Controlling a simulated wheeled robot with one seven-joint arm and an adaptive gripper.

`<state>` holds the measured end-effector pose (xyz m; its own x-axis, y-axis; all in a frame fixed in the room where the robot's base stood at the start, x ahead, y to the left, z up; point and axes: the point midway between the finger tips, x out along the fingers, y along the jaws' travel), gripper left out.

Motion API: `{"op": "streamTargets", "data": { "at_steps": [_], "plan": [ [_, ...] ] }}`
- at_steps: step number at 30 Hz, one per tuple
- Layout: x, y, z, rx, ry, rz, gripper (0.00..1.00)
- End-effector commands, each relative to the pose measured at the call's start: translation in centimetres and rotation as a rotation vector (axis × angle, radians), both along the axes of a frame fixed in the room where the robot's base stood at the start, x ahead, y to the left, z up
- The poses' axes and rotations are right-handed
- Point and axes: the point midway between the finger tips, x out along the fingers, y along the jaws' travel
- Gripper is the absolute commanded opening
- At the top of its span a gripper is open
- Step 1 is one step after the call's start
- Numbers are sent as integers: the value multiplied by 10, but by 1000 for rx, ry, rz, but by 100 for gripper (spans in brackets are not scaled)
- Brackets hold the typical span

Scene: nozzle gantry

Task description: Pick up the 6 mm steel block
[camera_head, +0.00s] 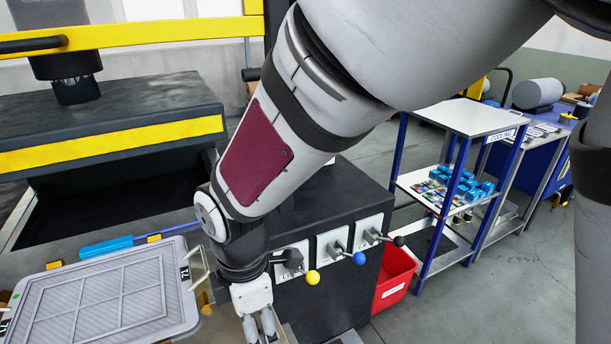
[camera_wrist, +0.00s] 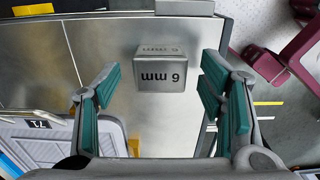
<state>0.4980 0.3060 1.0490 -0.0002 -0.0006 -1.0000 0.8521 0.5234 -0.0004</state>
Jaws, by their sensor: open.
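The 6 mm steel block (camera_wrist: 161,72) is a small grey metal cube with "6 mm" on its faces. In the wrist view it rests on a bare metal surface (camera_wrist: 105,50), a little right of the middle. My gripper (camera_wrist: 162,80) is open, its green-padded fingers to the left and right of the block with a gap on both sides. I cannot tell how far the block is from the fingertips in depth. In the head view my gripper (camera_head: 260,325) is at the bottom edge, cut off by the frame, and the block is not visible there.
A grey lidded tray (camera_head: 190,318) marked 71 lies left of my gripper. A black cabinet (camera_head: 345,285) with lever handles and a red bin (camera_head: 393,275) stand to the right. Other metal pieces (camera_wrist: 185,7) lie at the wrist view's top edge. A blue-framed shelf (camera_head: 470,118) stands farther right.

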Motion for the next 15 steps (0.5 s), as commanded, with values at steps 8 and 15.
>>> {"op": "streamTargets", "data": {
  "at_steps": [8, 15],
  "plan": [
    [0, 0, -11, 0, 0, 0, 63],
    [0, 0, -11, 0, 0, -1, 29]
  ]
}}
